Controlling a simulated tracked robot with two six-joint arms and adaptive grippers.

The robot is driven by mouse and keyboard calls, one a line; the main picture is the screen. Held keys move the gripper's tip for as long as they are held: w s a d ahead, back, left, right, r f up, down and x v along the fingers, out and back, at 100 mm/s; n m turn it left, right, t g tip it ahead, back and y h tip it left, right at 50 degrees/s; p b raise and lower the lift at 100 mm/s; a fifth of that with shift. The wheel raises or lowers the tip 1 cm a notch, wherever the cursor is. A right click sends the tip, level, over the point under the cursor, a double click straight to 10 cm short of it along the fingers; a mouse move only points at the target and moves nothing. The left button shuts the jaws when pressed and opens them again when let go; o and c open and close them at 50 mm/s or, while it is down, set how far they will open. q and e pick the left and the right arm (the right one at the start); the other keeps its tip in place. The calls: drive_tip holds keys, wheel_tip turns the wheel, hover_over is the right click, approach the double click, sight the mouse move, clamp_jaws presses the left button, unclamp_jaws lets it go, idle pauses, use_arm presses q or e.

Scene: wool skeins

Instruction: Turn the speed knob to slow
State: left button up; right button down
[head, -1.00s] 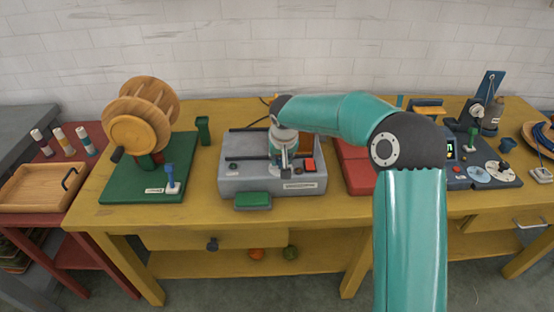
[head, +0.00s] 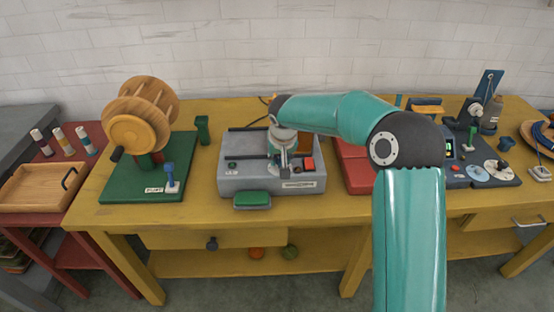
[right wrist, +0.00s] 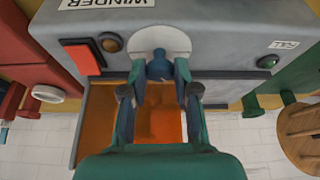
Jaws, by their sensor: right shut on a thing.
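The grey machine (head: 240,184), labelled WINDER in the right wrist view, stands on the yellow bench. On its face a dark blue-grey knob (right wrist: 159,68) sits on a round white dial (right wrist: 147,38); I take it for the speed knob. My right gripper (right wrist: 161,76) is shut on this knob, with one finger on each side. In the head view my right gripper (head: 283,163) reaches down onto the machine and hides the knob. The dial's markings and the knob's pointer cannot be read. My left gripper is not in view.
A red button (head: 309,164) sits close beside the gripper on the machine. A green block (head: 252,200) is at its front edge. A wooden reel (head: 137,115) on a green base stands left; a red box (head: 354,163) and a dark device (head: 470,178) stand right.

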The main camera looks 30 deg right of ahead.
drive_tip(key=shift+w+r, duration=0.25)
drive_tip(key=c, duration=1.3)
unclamp_jaws()
drive_tip(key=o, duration=0.4)
drive_tip(key=shift+w+f, duration=0.1)
drive_tip(key=shift+f, duration=0.05)
drive_tip(key=v, duration=1.2)
drive_tip(key=shift+s+f, duration=0.1)
drive_tip(key=shift+s, duration=0.1)
